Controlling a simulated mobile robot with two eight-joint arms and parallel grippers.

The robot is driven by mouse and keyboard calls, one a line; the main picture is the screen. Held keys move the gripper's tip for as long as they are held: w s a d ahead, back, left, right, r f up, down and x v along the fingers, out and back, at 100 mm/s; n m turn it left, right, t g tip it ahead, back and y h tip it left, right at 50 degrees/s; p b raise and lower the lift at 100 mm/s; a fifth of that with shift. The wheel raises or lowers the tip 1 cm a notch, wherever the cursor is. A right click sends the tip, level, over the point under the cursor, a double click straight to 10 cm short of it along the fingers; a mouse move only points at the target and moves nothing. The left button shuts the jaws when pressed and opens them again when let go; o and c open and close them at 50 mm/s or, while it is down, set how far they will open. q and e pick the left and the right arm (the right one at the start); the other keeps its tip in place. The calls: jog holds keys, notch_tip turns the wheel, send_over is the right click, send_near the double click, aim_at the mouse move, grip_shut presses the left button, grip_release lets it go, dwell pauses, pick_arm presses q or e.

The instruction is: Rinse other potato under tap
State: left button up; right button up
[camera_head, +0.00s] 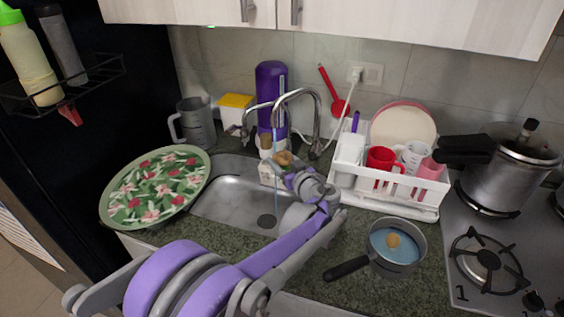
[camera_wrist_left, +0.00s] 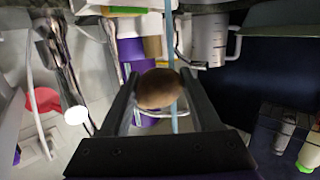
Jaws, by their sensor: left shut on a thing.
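A brown potato (camera_head: 284,158) is between the fingers of my left gripper (camera_head: 291,169), over the sink (camera_head: 225,206). The left wrist view shows the potato (camera_wrist_left: 158,88) between the two dark fingers of the gripper (camera_wrist_left: 158,100). The chrome tap (camera_head: 318,108) arches above, and a thin blue stream of water (camera_head: 276,190) falls into the sink close to the potato. In the wrist view the stream (camera_wrist_left: 171,50) lines up with the potato's right part; I cannot tell whether it touches. Another potato (camera_head: 393,241) lies in a saucepan (camera_head: 418,262) of bluish water. My right gripper is out of view.
A floral tray (camera_head: 118,214) lies left of the sink. A white dish rack (camera_head: 410,207) with a red mug and plate stands right of it. A purple bottle (camera_head: 270,82) and grey jug (camera_head: 195,122) stand behind. A pressure cooker (camera_head: 500,180) sits on the stove at right.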

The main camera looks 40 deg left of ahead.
pick_arm(q)
jog(key=shift+d, duration=0.1)
dwell(0.4)
jog(key=shift+w+d, duration=0.35)
jog(key=shift+d, duration=0.05)
jog(key=shift+s+a, duration=0.1)
jog(key=shift+a, duration=0.05)
jog(key=shift+s+a, duration=0.3)
jog(key=shift+a, duration=0.05)
jog(key=shift+w+d, duration=0.15)
jog(key=shift+d, duration=0.05)
jog(key=shift+w+d+p, duration=0.25)
jog(key=shift+d+p, duration=0.05)
jog(key=shift+s+a, duration=0.1)
dwell(0.4)
